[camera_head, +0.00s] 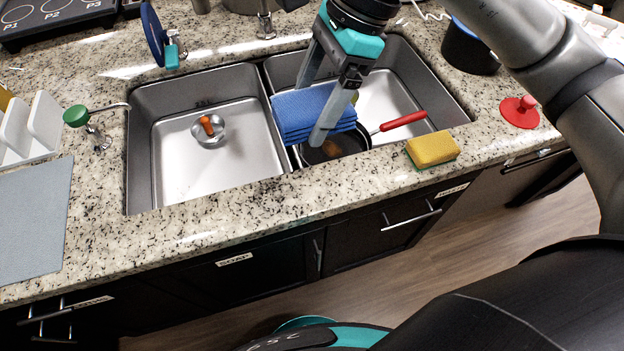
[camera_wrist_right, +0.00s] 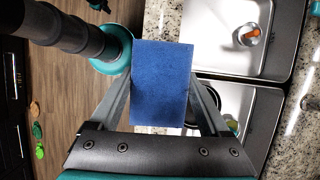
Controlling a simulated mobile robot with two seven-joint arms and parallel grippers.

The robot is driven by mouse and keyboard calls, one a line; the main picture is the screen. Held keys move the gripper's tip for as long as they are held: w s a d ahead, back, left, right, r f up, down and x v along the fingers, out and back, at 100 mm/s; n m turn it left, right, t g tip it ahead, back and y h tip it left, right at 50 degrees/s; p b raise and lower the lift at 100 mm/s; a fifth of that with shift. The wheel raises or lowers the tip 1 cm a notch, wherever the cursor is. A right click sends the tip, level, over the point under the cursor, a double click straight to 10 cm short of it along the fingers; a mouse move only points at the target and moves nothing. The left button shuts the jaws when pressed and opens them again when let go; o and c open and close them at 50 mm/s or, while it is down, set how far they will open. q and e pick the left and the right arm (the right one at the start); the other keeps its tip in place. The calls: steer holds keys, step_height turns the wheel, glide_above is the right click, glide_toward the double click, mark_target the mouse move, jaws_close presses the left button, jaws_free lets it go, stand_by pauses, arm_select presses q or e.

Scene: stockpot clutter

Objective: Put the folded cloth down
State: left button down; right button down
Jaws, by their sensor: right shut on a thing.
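The folded cloth (camera_head: 296,112) is a blue layered block. In the head view it appears over the divider and left part of the right sink basin (camera_head: 392,92). My right gripper (camera_head: 314,112) is shut on the cloth, with one finger in front of it and the other partly hidden behind it. My left gripper is not in view.
A dark pan (camera_head: 340,147) with a red handle sits in the right basin, partly hidden. The left basin (camera_head: 180,165) holds a small orange-topped item (camera_head: 207,126). A yellow sponge (camera_head: 432,149) and a red stopper (camera_head: 519,112) lie on the counter (camera_head: 110,235), whose front left is mostly clear.

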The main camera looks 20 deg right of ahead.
glide_above(308, 191)
steer(key=f, duration=0.8)
steer(key=d+f, duration=0.1)
steer(key=f, duration=0.3)
steer(key=shift+w+f+b, duration=0.1)
steer(key=shift+f+b, duration=0.3)
steer(key=shift+f, duration=2.4)
steer(key=shift+b, duration=0.3)
steer(key=shift+f+b, duration=0.6)
steer(key=shift+b, duration=0.1)
